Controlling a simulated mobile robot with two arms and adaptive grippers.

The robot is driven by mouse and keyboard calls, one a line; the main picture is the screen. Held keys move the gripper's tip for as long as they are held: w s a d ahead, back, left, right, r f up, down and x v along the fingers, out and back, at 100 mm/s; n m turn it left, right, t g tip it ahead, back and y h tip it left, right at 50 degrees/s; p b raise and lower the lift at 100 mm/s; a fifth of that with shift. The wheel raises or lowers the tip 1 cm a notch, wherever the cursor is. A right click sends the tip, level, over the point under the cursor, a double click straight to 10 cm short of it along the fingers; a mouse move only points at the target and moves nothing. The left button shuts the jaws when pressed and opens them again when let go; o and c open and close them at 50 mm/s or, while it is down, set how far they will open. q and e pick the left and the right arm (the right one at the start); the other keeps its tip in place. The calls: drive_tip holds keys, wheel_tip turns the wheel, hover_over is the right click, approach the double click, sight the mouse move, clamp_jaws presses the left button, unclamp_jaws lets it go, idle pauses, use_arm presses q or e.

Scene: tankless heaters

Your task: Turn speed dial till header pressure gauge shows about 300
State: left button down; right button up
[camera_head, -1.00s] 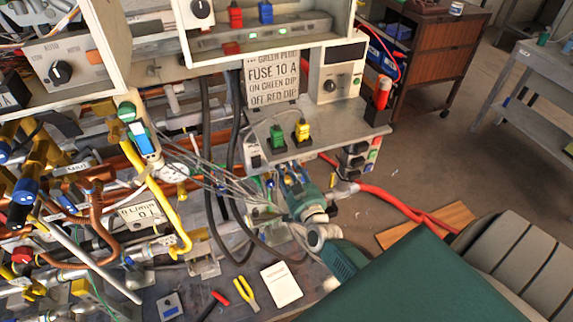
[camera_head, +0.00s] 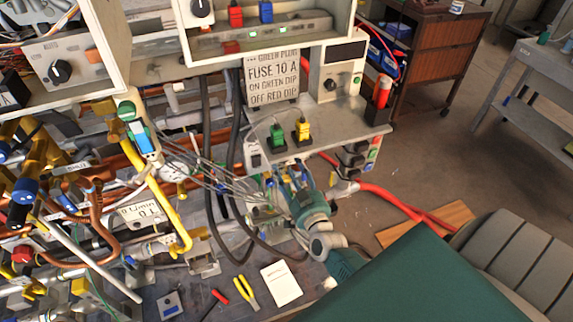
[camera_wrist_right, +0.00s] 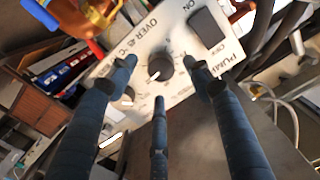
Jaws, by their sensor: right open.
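In the right wrist view a pale control panel (camera_wrist_right: 188,30) carries a round black dial (camera_wrist_right: 160,68) with a white pointer mark. A black rocker switch lettered PUMP sits beside it. I cannot read a speed label on the dial. My right gripper (camera_wrist_right: 161,84) is open, its blue-grey fingers spread around the dial's position with nothing held. In the head view the right gripper (camera_head: 287,178) is at the front of the shelf with the green and yellow plugs, and the dial is hidden there. My left gripper is out of view.
The shelf (camera_head: 340,122) overhangs beside my right gripper. Black hoses (camera_head: 207,150) and thin grey wires cross to its left. Copper and yellow pipes (camera_head: 172,215) fill the left, with a small flow display (camera_head: 140,212).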

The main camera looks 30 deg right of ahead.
drive_tip(key=v, duration=0.9)
drive_tip(key=shift+s, duration=0.2)
drive_tip(key=shift+a+f, duration=0.1)
drive_tip(key=shift+a, duration=0.05)
drive_tip(key=s+a+f+n+g+y, duration=0.1)
drive_tip(key=s+a+f+g, duration=0.25)
drive_tip(key=f, duration=0.65)
drive_tip(key=s+a+f+n+g+y, duration=0.25)
drive_tip(key=s+f, duration=0.25)
drive_tip(key=f, duration=0.6)
drive_tip(key=s+a+f+n+g+y, duration=0.15)
drive_tip(key=s+a+f, duration=0.3)
drive_tip(key=f, duration=0.55)
drive_tip(key=s+f+n+g, duration=0.1)
drive_tip(key=s+f+g, duration=0.3)
drive_tip(key=s, duration=0.9)
drive_tip(key=s+f+n+g+h, duration=0.1)
drive_tip(key=s+f+g, duration=0.4)
drive_tip(key=s+f, duration=0.5)
drive_tip(key=s, duration=0.3)
drive_tip(key=shift+s+a+f, duration=0.25)
drive_tip(key=shift+s+f, duration=0.1)
